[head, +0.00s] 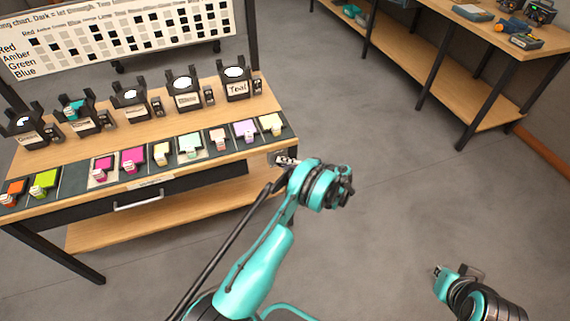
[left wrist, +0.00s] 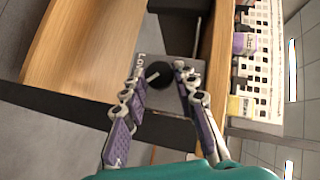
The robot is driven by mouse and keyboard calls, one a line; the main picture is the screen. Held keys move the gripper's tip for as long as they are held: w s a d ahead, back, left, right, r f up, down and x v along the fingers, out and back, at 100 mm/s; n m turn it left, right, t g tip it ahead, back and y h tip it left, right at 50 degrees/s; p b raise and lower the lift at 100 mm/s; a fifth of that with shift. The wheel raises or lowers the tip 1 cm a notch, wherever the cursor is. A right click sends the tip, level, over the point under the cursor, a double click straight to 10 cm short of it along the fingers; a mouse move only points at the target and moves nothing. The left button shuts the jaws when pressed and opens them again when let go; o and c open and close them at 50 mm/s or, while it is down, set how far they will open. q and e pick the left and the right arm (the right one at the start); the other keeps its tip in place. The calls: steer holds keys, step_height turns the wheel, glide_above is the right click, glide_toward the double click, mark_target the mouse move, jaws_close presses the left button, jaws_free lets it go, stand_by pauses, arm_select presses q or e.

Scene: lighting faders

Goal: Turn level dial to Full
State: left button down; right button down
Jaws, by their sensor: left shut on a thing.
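The level dial (left wrist: 160,74) is a round black knob with a light pointer mark on a grey plate (left wrist: 172,103). The lettering beside it, at the plate's left in the left wrist view, seems to begin "Low"; no "Full" mark is readable. My left gripper (left wrist: 162,82) has one finger on each side of the knob and is shut on it. In the head view my left gripper (head: 287,161) is at the right end of the wooden bench, hiding the dial. My right gripper (head: 457,272) hangs over the floor at lower right, away from everything; its finger state is unclear.
The bench (head: 137,127) carries several black lamps and a row of coloured swatches. A chart board (head: 120,40) stands behind it. A second table (head: 455,40) with tools is at upper right. Grey floor between is clear.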

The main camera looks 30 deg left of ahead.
stand_by(0.3)
arm_select(q)
steer(key=c, duration=1.2)
jaws_free()
steer(key=v, duration=1.2)
